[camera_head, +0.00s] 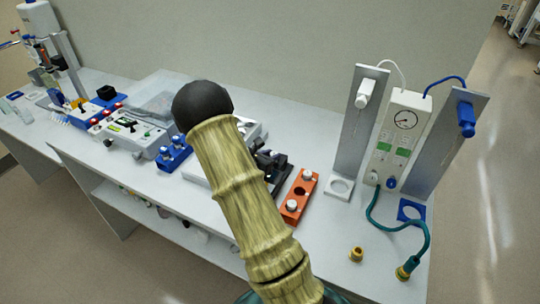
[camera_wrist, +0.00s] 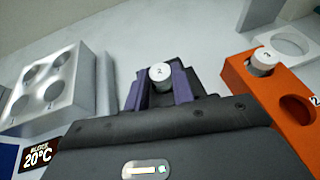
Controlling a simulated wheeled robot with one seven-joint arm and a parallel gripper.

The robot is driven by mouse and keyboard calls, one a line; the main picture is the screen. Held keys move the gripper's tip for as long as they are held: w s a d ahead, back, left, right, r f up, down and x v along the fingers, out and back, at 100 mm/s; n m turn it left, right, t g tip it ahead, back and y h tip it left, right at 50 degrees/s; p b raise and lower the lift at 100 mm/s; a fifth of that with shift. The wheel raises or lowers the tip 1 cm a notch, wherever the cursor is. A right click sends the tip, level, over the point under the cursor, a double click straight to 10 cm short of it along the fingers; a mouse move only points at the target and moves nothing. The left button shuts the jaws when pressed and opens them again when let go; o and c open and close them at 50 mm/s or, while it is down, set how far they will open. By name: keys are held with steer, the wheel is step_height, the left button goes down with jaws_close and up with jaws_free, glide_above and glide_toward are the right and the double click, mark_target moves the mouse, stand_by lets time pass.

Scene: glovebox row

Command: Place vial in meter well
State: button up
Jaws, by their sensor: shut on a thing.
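My gripper (camera_wrist: 160,90) is shut on a vial with a white cap marked 2 (camera_wrist: 160,72). Its purple-faced fingers stand on either side of the cap; the vial's body is hidden below. In the head view my gripper (camera_head: 272,168) is a dark shape partly behind my arm, left of the orange rack (camera_head: 301,187). The rack has white-capped vials at both ends and an empty hole between. In the wrist view the orange rack (camera_wrist: 290,105) is at the right with a vial capped 3 (camera_wrist: 263,62). I cannot make out which well is the meter well.
A metal block with several round wells (camera_wrist: 52,82) stands left of my gripper, by a "BLOCK 20°C" label (camera_wrist: 39,156). A blue rack (camera_head: 174,154) and a white instrument (camera_head: 130,133) stand further left. A gauge unit (camera_head: 400,135) with hoses stands at right. My arm hides the bench's middle.

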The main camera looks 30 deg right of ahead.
steer(key=shift+f, duration=0.15)
steer(key=o, duration=1)
steer(key=shift+a+r, duration=0.15)
steer(key=shift+r, duration=0.1)
steer(key=b+v, duration=0.1)
steer(key=v, duration=1)
steer(key=shift+s+a+r, duration=0.1)
steer(key=shift+s+a, duration=0.1)
steer(key=shift+a, duration=0.2)
